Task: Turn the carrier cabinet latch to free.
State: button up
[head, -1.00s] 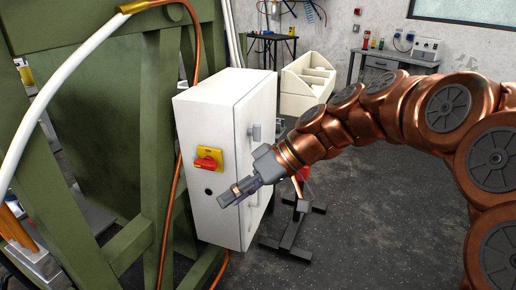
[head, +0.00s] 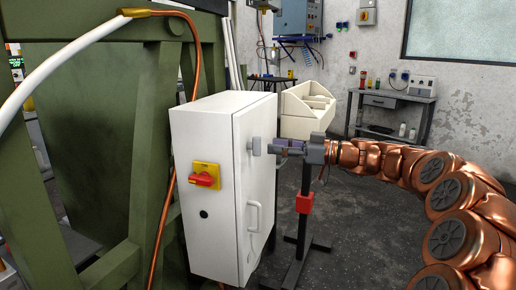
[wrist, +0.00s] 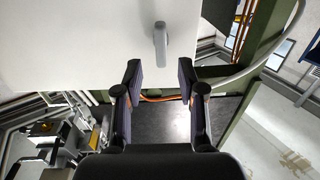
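The white cabinet (head: 205,125) stands beside a green frame. In the wrist view the latch (wrist: 161,45) shows as a grey lever pointing down on the white door. No contact is visible.
A red and yellow switch (head: 204,176) is on the cabinet's side. A dark stand with a red block (head: 304,203) is just behind my gripper in the picture.

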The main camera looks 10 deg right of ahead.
aim_at(258, 156)
jog(key=shift+x, duration=3)
jog(key=shift+c, duration=0.4)
grip_shut()
